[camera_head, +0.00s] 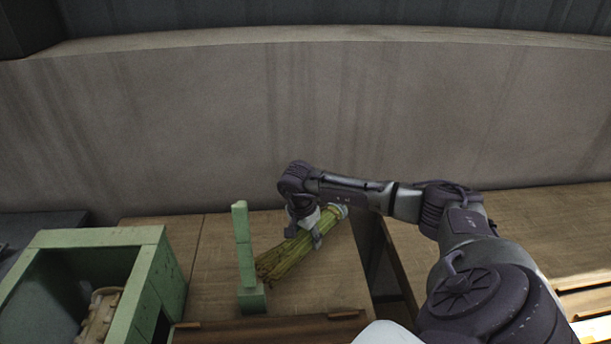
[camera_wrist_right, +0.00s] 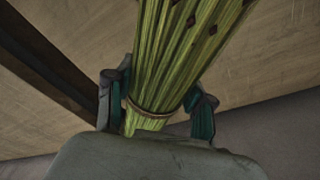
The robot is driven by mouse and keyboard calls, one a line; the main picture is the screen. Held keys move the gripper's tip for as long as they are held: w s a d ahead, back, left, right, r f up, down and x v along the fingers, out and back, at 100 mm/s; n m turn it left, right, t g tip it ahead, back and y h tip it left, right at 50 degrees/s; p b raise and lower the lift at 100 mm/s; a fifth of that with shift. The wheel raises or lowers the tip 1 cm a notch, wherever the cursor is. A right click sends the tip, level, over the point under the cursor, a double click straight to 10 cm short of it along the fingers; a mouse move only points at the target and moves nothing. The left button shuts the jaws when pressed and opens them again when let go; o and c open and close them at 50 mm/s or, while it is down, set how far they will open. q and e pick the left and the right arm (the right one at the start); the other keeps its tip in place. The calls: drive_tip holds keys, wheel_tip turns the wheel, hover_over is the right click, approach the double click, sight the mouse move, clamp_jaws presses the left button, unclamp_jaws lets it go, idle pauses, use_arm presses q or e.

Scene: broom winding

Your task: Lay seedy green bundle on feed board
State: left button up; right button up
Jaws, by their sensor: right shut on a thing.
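The green bundle (camera_head: 289,252) is a sheaf of green stalks that lies slanted over the wooden table in the head view, its lower left end near a green post. My right gripper (camera_head: 318,226) is shut on it near its upper right end. In the right wrist view the bundle (camera_wrist_right: 183,60) passes between the two fingers of my right gripper (camera_wrist_right: 158,112), with a thin tie around it and dark specks on the stalks. I cannot tell if the bundle touches the table. A brown wooden board (camera_head: 265,331) at the front edge may be the feed board. My left gripper is not in view.
A green upright post (camera_head: 243,250) stands left of the bundle. A green open box (camera_head: 150,285) with a pale object (camera_head: 100,312) inside is at the left. A gap separates the table (camera_head: 215,275) from another wooden table (camera_head: 545,225) at right. A wall rises behind.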

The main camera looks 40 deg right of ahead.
wheel_tip(320, 180, down, 4)
drive_tip(key=shift+w+r+p, duration=0.1)
drive_tip(key=shift+r+p, duration=0.05)
drive_tip(key=shift+p, duration=0.4)
drive_tip(key=shift+f, duration=0.25)
drive_tip(key=shift+f, duration=0.2)
drive_tip(key=o, duration=1.3)
drive_tip(key=shift+c, duration=0.2)
drive_tip(key=shift+r, duration=0.15)
